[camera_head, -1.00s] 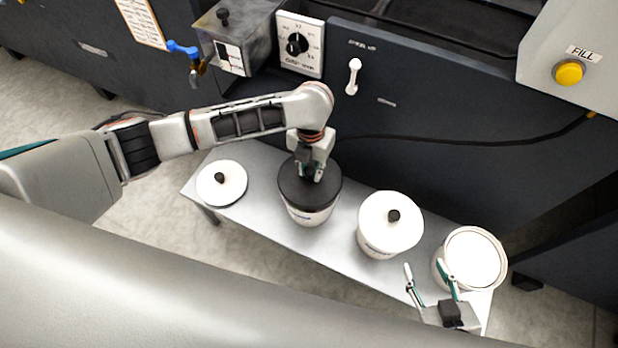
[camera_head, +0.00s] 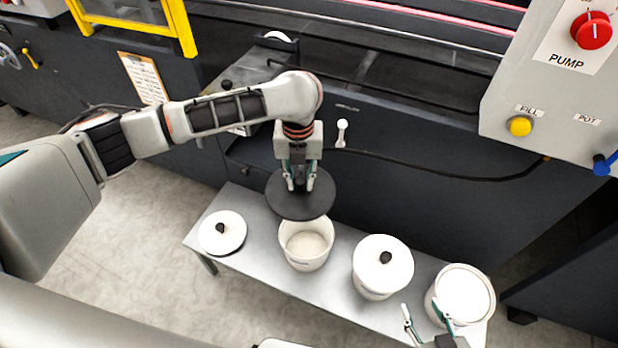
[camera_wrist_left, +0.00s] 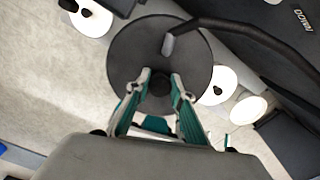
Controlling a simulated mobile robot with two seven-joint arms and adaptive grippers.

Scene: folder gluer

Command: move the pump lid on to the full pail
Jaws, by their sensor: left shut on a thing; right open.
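The pump lid (camera_head: 301,207) is a dark round disc; a black hose meets it in the left wrist view (camera_wrist_left: 125,58). My left gripper (camera_head: 300,186) is shut on its knob and holds it above and slightly behind an open white pail (camera_head: 304,257). That pail's pale contents lie below its rim. The full pail (camera_head: 463,292), open and white to near its brim, stands at the bench's right end. My right gripper (camera_head: 423,314) is open and empty at the full pail's front left, partly cut off by the frame.
A lidded white pail (camera_head: 383,263) stands between the two open pails. A loose white lid (camera_head: 222,232) with a black knob lies at the left end of the metal bench (camera_head: 262,270). The dark machine (camera_head: 400,185) rises behind, with the black hose (camera_head: 420,162) across its front.

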